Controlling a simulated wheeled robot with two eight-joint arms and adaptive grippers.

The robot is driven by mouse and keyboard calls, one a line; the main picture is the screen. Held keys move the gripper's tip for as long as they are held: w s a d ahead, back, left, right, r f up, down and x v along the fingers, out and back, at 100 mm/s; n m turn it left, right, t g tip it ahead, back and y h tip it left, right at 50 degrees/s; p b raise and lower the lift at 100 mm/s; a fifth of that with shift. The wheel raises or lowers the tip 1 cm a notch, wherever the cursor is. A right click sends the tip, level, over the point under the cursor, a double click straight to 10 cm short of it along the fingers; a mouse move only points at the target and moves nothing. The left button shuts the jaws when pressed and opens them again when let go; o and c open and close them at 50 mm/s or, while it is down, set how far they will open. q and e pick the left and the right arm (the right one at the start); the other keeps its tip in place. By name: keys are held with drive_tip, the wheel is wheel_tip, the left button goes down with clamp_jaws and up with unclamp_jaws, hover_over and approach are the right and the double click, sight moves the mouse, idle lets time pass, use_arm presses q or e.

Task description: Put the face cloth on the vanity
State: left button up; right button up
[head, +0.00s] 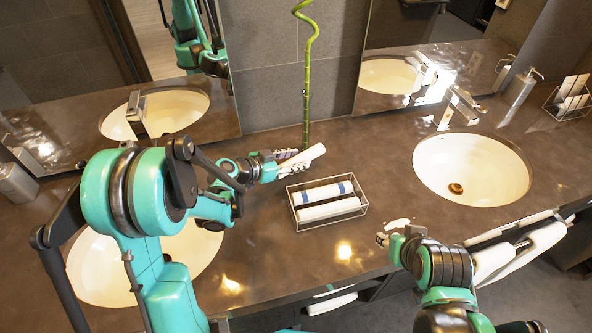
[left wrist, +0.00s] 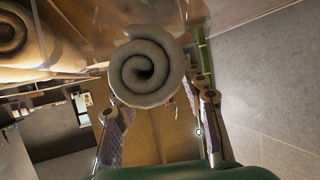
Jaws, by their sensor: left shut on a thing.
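The face cloth (head: 304,158) is a rolled white cloth, held tilted above the vanity (head: 262,245) just behind a wire basket. My left gripper (head: 291,160) is shut on it. In the left wrist view the face cloth's spiral end (left wrist: 147,72) shows between the two fingers (left wrist: 160,125). Whether its lower side touches the counter is unclear. My right gripper (head: 399,231) is low near the counter's front edge, away from the cloth; its fingers are too small and blended to read.
The wire basket (head: 327,221) holds rolled white cloths, one with a blue stripe. A bamboo stalk (head: 306,90) stands behind the face cloth. Sinks lie left (head: 195,258) and right (head: 472,168). Bare counter lies in front of the basket and between it and the right sink.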

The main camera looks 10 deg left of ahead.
use_arm(q)
wheel_tip(320, 180, down, 4)
drive_tip(key=shift+b, duration=0.9)
drive_tip(key=shift+r, duration=0.1)
drive_tip(key=shift+f, duration=0.2)
drive_tip(key=o, duration=1)
drive_tip(key=shift+o, duration=0.2)
drive_tip(key=shift+r, duration=0.1)
